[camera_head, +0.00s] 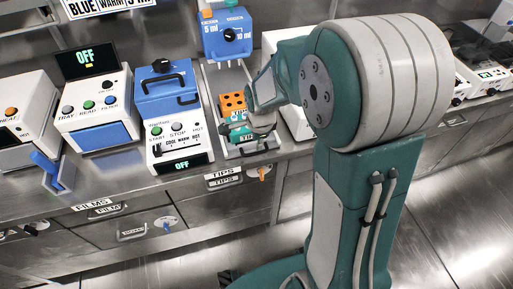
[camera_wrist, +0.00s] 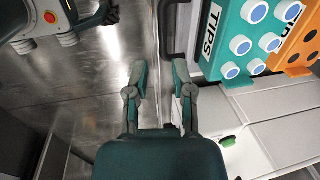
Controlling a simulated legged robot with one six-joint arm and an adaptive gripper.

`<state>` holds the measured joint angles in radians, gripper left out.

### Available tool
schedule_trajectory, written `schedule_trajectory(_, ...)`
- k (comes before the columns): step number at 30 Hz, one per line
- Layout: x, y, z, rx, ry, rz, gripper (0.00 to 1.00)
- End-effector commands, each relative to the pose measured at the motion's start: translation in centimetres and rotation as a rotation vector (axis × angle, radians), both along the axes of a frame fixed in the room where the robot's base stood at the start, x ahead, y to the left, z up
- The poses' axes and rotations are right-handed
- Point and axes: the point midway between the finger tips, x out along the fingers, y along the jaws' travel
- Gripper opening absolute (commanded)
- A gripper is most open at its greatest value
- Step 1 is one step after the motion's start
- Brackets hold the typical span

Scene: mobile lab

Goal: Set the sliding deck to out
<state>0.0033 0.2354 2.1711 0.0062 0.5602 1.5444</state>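The sliding deck (camera_head: 262,149) is a light plate under the blue dosing unit (camera_head: 227,33) on the steel bench. It carries an orange tip rack (camera_head: 232,101) and a teal tip rack. My gripper (camera_head: 240,130) partly hides the racks and the deck's front. In the wrist view, my gripper (camera_wrist: 160,72) is open, with a clear gap between its fingertips. A dark handle bar (camera_wrist: 166,30) lies just beyond the fingertips. The deck's pale surface (camera_wrist: 272,105) and the teal rack (camera_wrist: 242,40) marked TIPS are to the right. I cannot tell whether a finger touches the handle.
A blue-and-white heater (camera_head: 175,115) with a lever stands left of the deck, and a reader box (camera_head: 95,110) further left. Drawers marked TIPS (camera_head: 222,178) and FILMS (camera_head: 110,212) are below the bench edge. In the wrist view, a green knob (camera_wrist: 228,141) is at lower right.

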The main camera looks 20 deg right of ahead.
Motion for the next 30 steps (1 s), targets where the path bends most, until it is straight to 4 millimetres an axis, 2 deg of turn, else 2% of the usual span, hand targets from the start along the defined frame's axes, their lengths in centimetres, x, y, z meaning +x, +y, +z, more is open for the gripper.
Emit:
schedule_trajectory(3, -0.4, 0.0, 2.4, 0.0, -0.004, 0.0, 0.31)
schedule_trajectory(9, -0.8, 0.0, 4.6, 0.0, -0.001, 0.0, 0.31)
schedule_trajectory(26, -0.9, 0.0, 4.9, 0.0, 0.001, 0.002, 0.31)
schedule_trajectory(30, -1.8, 0.0, 6.5, -0.017, -0.023, 0.088, 0.31)
